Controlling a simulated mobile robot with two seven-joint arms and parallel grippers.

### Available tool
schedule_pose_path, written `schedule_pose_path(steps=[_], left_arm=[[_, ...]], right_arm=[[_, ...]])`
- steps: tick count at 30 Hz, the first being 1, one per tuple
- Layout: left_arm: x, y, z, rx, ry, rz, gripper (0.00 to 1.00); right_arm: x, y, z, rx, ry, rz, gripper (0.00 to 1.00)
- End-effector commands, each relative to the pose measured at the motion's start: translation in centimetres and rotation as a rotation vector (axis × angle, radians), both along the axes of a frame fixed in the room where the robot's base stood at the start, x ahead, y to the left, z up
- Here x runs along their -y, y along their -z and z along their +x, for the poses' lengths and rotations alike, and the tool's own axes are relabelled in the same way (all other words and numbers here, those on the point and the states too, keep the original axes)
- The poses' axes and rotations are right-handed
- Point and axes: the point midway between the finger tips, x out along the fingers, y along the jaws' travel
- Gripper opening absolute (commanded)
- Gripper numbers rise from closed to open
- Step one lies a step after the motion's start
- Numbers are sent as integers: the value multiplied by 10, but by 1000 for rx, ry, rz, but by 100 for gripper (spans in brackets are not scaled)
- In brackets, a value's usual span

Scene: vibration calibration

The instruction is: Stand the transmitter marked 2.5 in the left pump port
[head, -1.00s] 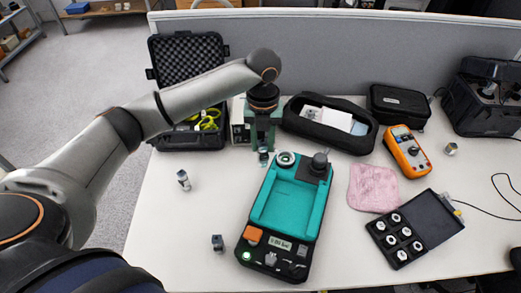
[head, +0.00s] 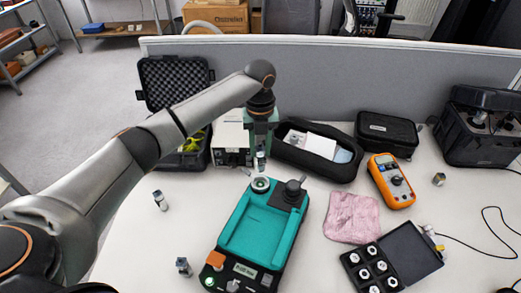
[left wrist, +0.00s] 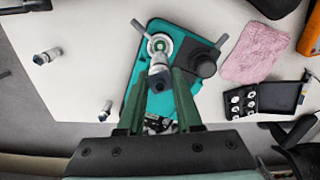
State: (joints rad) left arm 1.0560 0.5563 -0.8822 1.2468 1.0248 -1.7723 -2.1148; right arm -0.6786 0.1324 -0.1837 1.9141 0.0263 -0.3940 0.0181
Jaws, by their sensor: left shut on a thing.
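My left gripper (head: 261,152) is shut on a small metal transmitter (head: 261,164), held upright with its lower end above the pump's left port. In the left wrist view the transmitter (left wrist: 159,76) sits between the green fingers of the gripper (left wrist: 158,84). The left port (head: 261,184) is a pale ring at the far end of the teal pump (head: 233,222); it also shows in the left wrist view (left wrist: 158,43). A gap between transmitter and port seems to remain in the head view. The marking is not readable. My right gripper is not in view.
A dark knob (head: 292,190) rises beside the port. A pink cloth (head: 352,217), multimeter (head: 391,181) and black fittings case (head: 414,257) lie right. A grey box (head: 231,138) stands behind.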

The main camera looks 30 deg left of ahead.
Motion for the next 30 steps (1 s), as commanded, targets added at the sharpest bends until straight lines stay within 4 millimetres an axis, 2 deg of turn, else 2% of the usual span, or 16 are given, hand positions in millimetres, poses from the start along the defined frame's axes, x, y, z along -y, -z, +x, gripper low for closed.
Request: schedule_pose_path(steps=[8, 30], left_arm=[[-1, 6, 1, -1, -3, 1, 0], [-1, 57, 1, 1, -3, 1, 0]], right_arm=[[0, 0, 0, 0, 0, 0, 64], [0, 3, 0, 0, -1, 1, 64]])
